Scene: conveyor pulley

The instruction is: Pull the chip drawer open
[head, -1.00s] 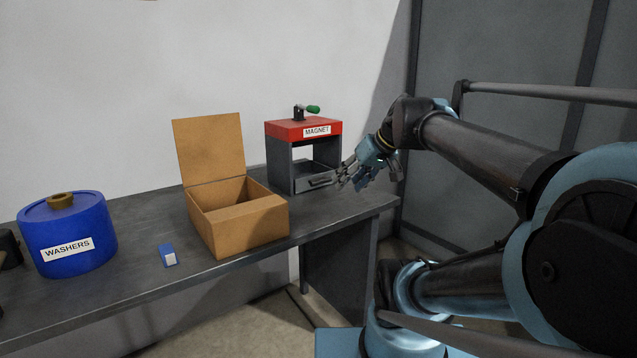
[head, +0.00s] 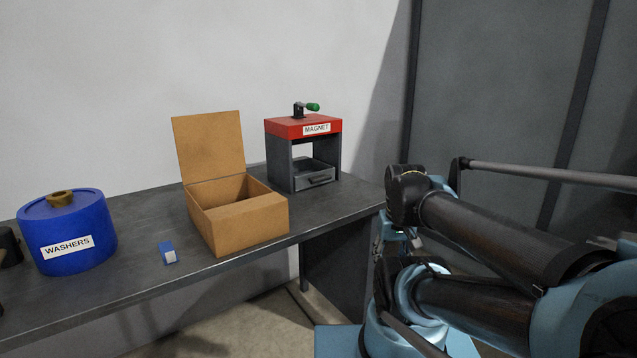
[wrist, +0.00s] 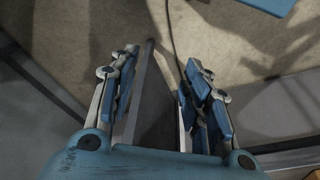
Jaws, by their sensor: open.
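The chip drawer (head: 316,178) is a grey tray with a small front handle, low in the magnet unit (head: 303,127). That unit has a red top marked MAGNET, grey side walls and a green-tipped lever. The drawer looks seated between the side walls; I cannot tell exactly how far in it sits. My gripper (wrist: 160,85) is open and empty in the wrist view, its fingers apart above the floor and the table's edge. In the head view it is mostly hidden behind my arm, right of the table and below its top, well apart from the drawer.
An open cardboard box (head: 240,222) stands left of the magnet unit. A small blue block (head: 168,252) and a blue WASHERS drum (head: 68,232) are further left on the dark table (head: 140,276). The tabletop right of the magnet unit is clear.

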